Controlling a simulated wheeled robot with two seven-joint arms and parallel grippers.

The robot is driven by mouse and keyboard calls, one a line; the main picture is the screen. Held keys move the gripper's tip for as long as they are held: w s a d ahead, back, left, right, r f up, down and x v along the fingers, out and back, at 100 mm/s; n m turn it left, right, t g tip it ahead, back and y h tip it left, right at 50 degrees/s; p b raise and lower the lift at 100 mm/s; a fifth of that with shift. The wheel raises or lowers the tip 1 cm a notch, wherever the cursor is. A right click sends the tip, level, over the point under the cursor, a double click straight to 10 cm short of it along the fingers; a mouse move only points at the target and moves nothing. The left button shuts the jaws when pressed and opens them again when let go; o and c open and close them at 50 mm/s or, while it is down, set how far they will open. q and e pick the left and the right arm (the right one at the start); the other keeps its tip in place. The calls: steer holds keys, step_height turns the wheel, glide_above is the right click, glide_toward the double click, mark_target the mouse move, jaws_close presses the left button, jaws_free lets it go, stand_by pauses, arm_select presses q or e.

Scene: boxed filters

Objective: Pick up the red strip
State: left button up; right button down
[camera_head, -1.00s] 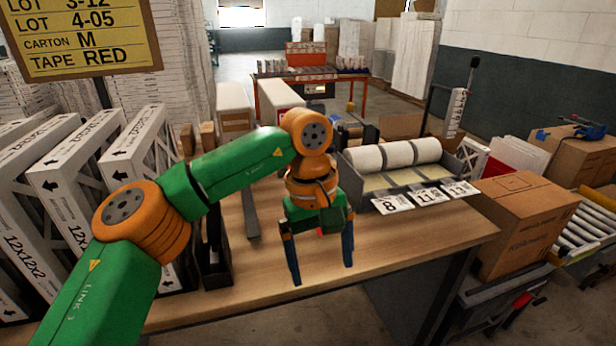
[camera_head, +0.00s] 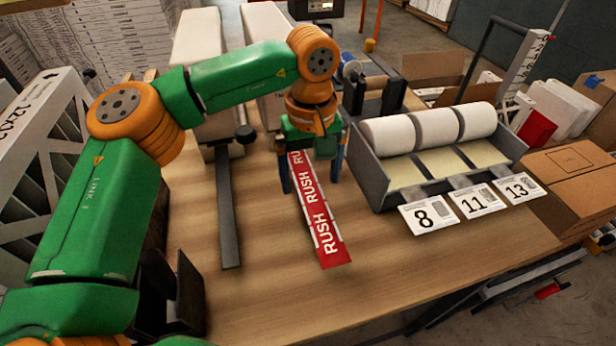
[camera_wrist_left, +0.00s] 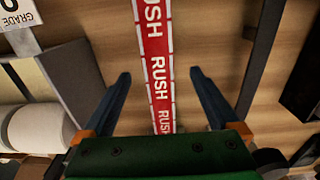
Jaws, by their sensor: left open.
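The red strip (camera_head: 321,222) has white edges and the word RUSH repeated along it. It lies flat on the wooden table, running toward the table's front. My left gripper (camera_head: 311,186) is open over the strip's far part, one finger on each side, and hides its far end. In the left wrist view the strip (camera_wrist_left: 154,65) runs between the two open fingers (camera_wrist_left: 160,75) with space on both sides. Whether the fingertips touch the table I cannot tell. My right gripper is not in view.
A dark metal bar (camera_head: 228,205) lies left of the strip. A grey tray (camera_head: 372,180) with white rolls (camera_head: 437,128) and number cards 8, 11 and 13 (camera_head: 474,203) stands to the right. Tall white boxed filters (camera_head: 40,150) stand at the left. The table's front (camera_head: 400,285) is clear.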

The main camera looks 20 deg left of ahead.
mark_target(311, 194)
arm_select(q)
steer(key=f, duration=0.2)
steer(key=shift+w+f, duration=0.2)
steer(key=shift+f, duration=0.2)
steer(key=shift+w+a+f, duration=0.1)
steer(key=shift+w+f, duration=0.15)
steer(key=shift+f, duration=0.05)
steer(key=shift+s+r, duration=0.15)
steer(key=shift+s, duration=0.05)
steer(key=c, duration=0.9)
steer(key=shift+w, duration=0.1)
steer(key=shift+c, duration=1.1)
